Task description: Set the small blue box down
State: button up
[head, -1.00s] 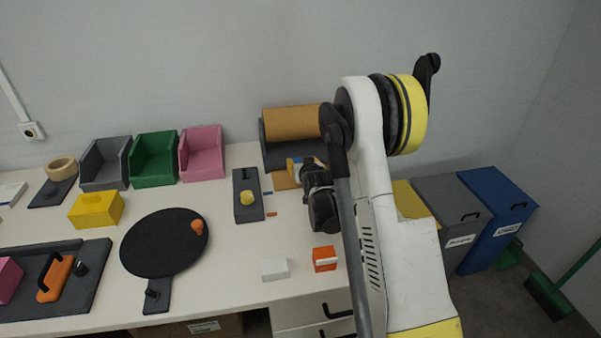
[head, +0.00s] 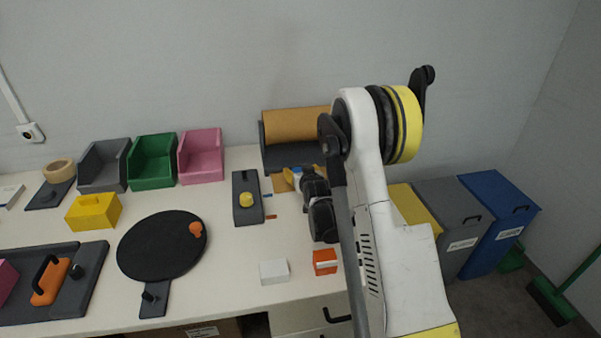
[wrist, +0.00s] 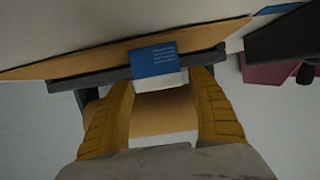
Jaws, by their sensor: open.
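The small blue box (wrist: 156,62), blue with a white lower part and small print, shows between my fingertips in the wrist view. My gripper (wrist: 165,84) has its two yellow fingers apart, one on each side of the box. Whether either finger touches the box is unclear. In the head view a bit of blue of the box (head: 297,171) shows at my gripper (head: 292,176), by the brown paper in front of the roll holder. My wrist hides the rest, and what bears the box is hard to tell.
The brown paper roll (head: 292,125) on its dark holder stands close behind my gripper. A dark block with a yellow knob (head: 246,199) is to the left. An orange box (head: 325,262) and a white box (head: 274,271) stand nearer the front edge. Pink bin (head: 201,160) stands at back left.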

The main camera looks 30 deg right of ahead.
jog(key=p+v, duration=0.1)
jog(key=v, duration=1)
jog(key=shift+s, duration=0.3)
jog(key=s+a+r+n+g+y, duration=0.1)
jog(key=s+a+r+g+y, duration=0.1)
jog(key=s+a+r, duration=0.7)
jog(key=s+a+r+n+g+y, duration=0.1)
jog(key=s+a, duration=0.3)
jog(key=s, duration=0.5)
jog(key=s+a+r+n+g, duration=0.1)
jog(key=s+a, duration=0.4)
jog(key=s, duration=0.5)
jog(key=shift+s+a+r+g+y, duration=0.35)
jog(key=shift+r+g, duration=0.3)
jog(key=shift+g, duration=0.35)
